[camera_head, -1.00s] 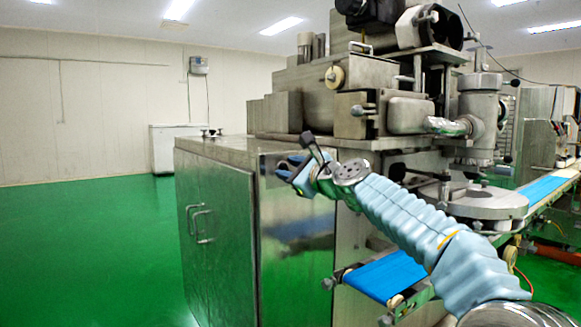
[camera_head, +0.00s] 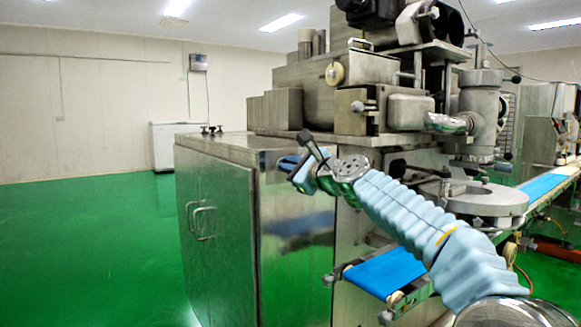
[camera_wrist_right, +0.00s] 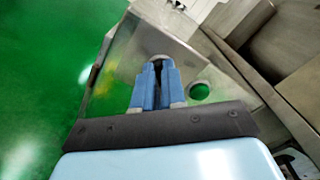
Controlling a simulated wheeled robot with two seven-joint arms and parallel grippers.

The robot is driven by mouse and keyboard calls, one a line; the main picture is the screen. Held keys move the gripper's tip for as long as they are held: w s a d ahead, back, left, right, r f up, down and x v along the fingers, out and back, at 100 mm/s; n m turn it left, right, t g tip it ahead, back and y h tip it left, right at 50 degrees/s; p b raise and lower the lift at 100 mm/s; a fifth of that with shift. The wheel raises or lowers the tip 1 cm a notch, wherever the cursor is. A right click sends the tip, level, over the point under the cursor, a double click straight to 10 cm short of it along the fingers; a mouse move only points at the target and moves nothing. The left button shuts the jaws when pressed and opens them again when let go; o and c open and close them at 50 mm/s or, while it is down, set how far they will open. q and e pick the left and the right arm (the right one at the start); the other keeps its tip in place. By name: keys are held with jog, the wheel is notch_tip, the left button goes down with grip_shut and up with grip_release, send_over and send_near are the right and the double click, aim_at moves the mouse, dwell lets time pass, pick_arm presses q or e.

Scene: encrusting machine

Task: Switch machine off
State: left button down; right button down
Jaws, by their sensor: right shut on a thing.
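The encrusting machine (camera_head: 372,105) is a large grey metal unit on a steel cabinet (camera_head: 215,205) with two door handles. My right gripper (camera_head: 285,164) reaches in from the right and is at the cabinet's right-hand face, just below its top edge. In the right wrist view its blue fingers (camera_wrist_right: 158,75) are close together, shut on a small dark part between their tips. That part is mostly hidden by the fingers, so I cannot tell its exact shape or setting. My left gripper is not in view.
A blue conveyor belt (camera_head: 386,272) runs low beneath my right forearm. A round metal plate (camera_head: 487,200) stands out at the machine's right. The green floor (camera_head: 85,245) to the left is clear. A white box (camera_head: 164,147) stands by the back wall.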

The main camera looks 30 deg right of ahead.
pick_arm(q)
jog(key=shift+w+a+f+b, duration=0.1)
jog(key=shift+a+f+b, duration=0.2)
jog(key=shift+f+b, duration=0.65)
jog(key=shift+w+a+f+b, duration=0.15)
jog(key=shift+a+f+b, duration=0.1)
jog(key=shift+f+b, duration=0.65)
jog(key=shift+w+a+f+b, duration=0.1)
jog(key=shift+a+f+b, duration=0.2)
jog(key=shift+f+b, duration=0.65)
pick_arm(e)
jog(key=shift+f+n, duration=0.2)
jog(key=shift+n, duration=2.65)
jog(key=shift+f+n, duration=0.15)
jog(key=shift+n, duration=2.75)
jog(key=shift+f+n, duration=0.2)
jog(key=shift+n, duration=2.65)
jog(key=c, duration=1.2)
grip_release()
jog(key=shift+r, duration=0.1)
